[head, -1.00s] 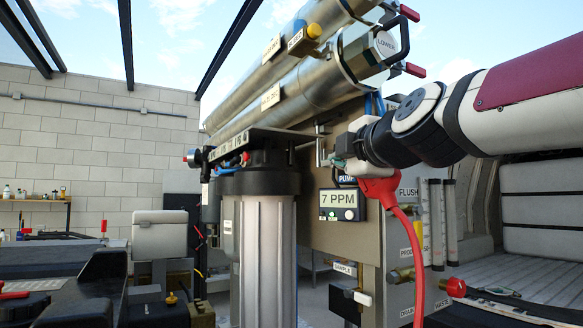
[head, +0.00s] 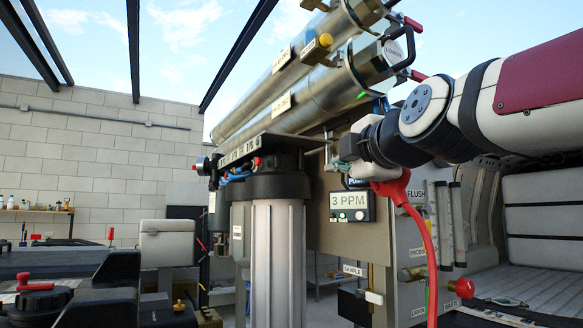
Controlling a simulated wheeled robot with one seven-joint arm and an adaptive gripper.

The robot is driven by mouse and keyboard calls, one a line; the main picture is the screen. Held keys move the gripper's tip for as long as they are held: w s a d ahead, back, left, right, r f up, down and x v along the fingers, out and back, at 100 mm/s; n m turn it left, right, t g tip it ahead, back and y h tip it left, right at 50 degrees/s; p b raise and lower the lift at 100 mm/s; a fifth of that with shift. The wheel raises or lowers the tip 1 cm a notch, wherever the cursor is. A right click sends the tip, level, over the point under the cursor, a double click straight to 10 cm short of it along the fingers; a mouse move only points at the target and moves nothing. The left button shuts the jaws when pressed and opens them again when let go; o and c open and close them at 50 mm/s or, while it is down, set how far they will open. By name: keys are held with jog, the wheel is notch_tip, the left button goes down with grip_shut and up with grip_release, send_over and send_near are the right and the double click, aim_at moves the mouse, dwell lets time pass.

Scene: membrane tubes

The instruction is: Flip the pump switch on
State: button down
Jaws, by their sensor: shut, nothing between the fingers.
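The pump switch itself is not clearly visible; my gripper and wrist cover the panel just above the partly hidden PUMP label (head: 355,183). My gripper (head: 334,166) is shut and empty, pointing left in front of the upper panel (head: 330,236). I cannot tell whether it touches the switch. The meter (head: 347,207) below the label reads 3 PPM and has a small green light at its lower edge.
Two steel membrane tubes (head: 318,82) slope above the panel. A filter housing (head: 276,250) stands left of it. A red hose (head: 428,250) hangs below my wrist. Flow tubes (head: 444,225) and valves with a red knob (head: 465,288) are at the right.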

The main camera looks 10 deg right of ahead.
jog(key=s, duration=0.7)
jog(key=shift+s, duration=0.3)
jog(key=shift+f, duration=0.15)
jog(key=s+f+m+g+p, duration=0.2)
jog(key=s+f+m+g, duration=0.2)
jog(key=f, duration=0.6)
jog(key=s+f+m+g+p, duration=0.3)
jog(key=s+f+m+g, duration=0.2)
jog(key=s+f+m, duration=0.3)
jog(key=s+f+m+g+h+p, duration=0.1)
jog(key=s+f+m+g+p, duration=0.2)
jog(key=s+f+m, duration=0.3)
jog(key=s+f+g, duration=0.1)
jog(key=s+f, duration=0.3)
jog(key=f, duration=0.4)
jog(key=shift+s+f+g, duration=0.25)
jog(key=shift+s+g, duration=0.05)
jog(key=shift+a, duration=0.1)
